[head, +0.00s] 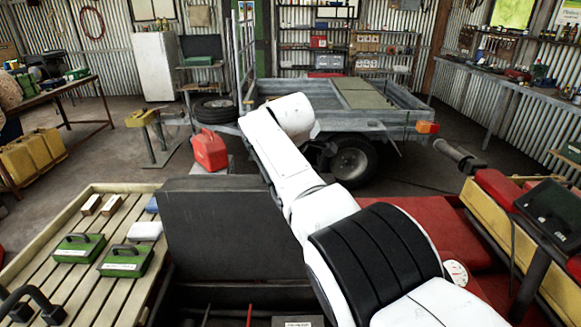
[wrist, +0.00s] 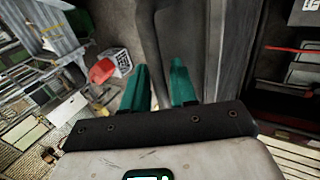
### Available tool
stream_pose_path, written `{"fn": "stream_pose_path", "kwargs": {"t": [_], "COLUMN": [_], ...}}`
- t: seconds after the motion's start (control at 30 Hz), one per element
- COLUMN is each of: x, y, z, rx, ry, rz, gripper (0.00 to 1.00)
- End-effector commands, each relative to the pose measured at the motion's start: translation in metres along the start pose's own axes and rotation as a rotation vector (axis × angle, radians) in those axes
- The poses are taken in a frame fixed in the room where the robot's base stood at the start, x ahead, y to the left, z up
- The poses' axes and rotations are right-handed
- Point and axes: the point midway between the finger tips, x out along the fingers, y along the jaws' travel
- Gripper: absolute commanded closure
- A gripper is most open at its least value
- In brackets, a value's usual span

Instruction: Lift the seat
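The seat (head: 235,230) is a dark panel standing steeply raised at the middle of the head view, with its flat underside towards me. Below it is an open, dark bay. My white arm reaches over the bay to the seat's right side, and the seat and arm hide my gripper in the head view. In the wrist view my gripper (wrist: 158,88) has two teal fingers on either side of the seat's dark edge (wrist: 152,35). The fingers are close together and appear shut on that edge.
A slatted rack (head: 85,285) with green cases (head: 125,261) lies at left. A red can (head: 209,150) stands beyond the seat. A trailer (head: 350,110) stands behind. Red bodywork (head: 440,230) and a yellow-sided rack (head: 530,260) are at right.

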Motion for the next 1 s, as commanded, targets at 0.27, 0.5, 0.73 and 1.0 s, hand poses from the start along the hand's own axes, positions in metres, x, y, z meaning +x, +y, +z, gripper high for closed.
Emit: {"fn": "stream_pose_path", "kwargs": {"t": [0.27,0.5,0.73,1.0], "x": [-0.006,-0.027,-0.059,-0.097], "y": [-0.003,-0.002,-0.001,0.0], "z": [-0.004,0.0,0.0,0.0], "rx": [-0.005,0.002,0.0,0.0], "ry": [0.004,0.002,0.002,0.0], "rz": [-0.009,-0.004,0.002,0.001], "gripper": [0.66,0.66,0.66,0.66]}}
